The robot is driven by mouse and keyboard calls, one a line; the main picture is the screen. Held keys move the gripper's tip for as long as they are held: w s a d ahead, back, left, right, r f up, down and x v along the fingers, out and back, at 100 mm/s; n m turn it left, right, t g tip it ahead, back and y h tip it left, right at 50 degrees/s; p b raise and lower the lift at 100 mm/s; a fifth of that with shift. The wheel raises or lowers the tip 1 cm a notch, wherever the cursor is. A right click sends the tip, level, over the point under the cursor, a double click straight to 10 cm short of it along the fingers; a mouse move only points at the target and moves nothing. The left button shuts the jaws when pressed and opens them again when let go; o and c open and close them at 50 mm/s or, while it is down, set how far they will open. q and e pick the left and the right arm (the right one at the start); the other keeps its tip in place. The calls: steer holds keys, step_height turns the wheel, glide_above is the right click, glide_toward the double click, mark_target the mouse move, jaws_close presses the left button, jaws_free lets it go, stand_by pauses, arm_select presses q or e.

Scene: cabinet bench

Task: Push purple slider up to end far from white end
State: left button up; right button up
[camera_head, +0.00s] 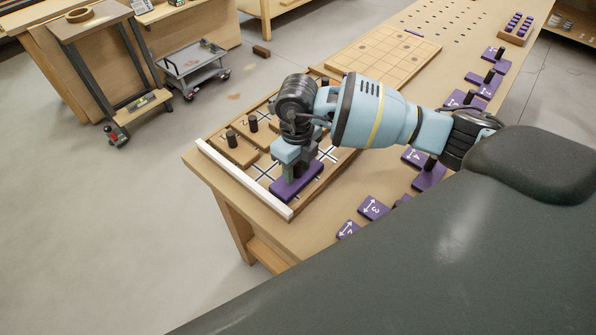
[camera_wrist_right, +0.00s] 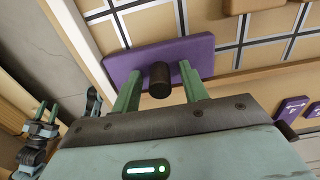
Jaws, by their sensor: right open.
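The purple slider (camera_head: 298,186) is a flat purple block lying on the wooden board near its white end (camera_head: 243,178). It also shows in the right wrist view (camera_wrist_right: 192,50), with a dark upright knob (camera_wrist_right: 159,80) on it. My right gripper (camera_wrist_right: 160,92) is open, with one green finger on each side of the knob. A gap shows between each finger and the knob. In the head view my right gripper (camera_head: 292,165) is over the slider and hides its knob.
Wooden sliders with dark knobs (camera_head: 233,152) lie beside the purple one on the gridded board. Loose purple pieces with white marks (camera_head: 373,208) lie along the bench's right side. A wooden grid board (camera_head: 383,55) lies farther up the bench.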

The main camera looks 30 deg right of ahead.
steer(key=shift+c, duration=0.3)
